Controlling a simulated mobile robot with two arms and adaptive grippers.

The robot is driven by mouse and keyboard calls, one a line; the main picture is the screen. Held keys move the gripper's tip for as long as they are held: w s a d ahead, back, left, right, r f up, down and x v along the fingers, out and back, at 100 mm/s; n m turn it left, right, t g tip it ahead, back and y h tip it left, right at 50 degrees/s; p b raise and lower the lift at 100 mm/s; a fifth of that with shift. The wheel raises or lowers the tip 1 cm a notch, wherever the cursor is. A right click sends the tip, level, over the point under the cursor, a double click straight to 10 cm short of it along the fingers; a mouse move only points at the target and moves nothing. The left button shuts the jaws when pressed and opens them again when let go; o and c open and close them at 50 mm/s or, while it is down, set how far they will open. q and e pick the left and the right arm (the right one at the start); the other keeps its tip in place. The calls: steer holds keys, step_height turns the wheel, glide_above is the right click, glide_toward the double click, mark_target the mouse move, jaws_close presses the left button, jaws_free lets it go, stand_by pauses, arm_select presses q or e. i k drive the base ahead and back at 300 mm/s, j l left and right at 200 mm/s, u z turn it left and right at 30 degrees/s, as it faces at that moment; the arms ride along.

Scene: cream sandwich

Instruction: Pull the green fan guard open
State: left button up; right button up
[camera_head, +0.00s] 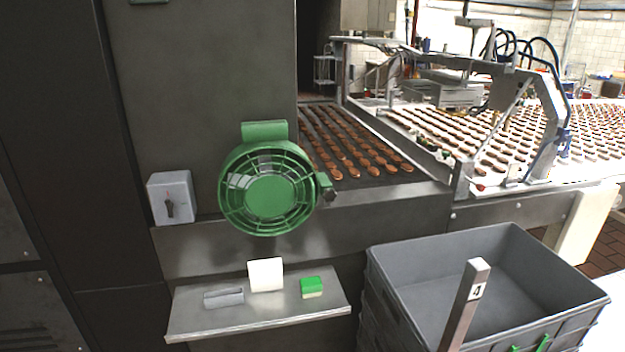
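The green fan guard (268,192) is a round cage with a solid centre disc, on the front of a dark grey machine cabinet (210,80). It sits against the green fan housing, with no clear gap visible between them. A green block (264,130) is at the top of the housing. A small green bracket with a dark knob (328,191) is at its right side. Neither of my grippers is in view.
A metal shelf (200,325) below the fan holds a grey piece (223,297), a white block (266,274) and a green-topped sponge (311,287). A grey switch box (172,197) is at left. A grey crate (390,262) and post (466,305) stand at front right.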

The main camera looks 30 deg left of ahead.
mark_target(268, 195)
steer(key=u, duration=1.25)
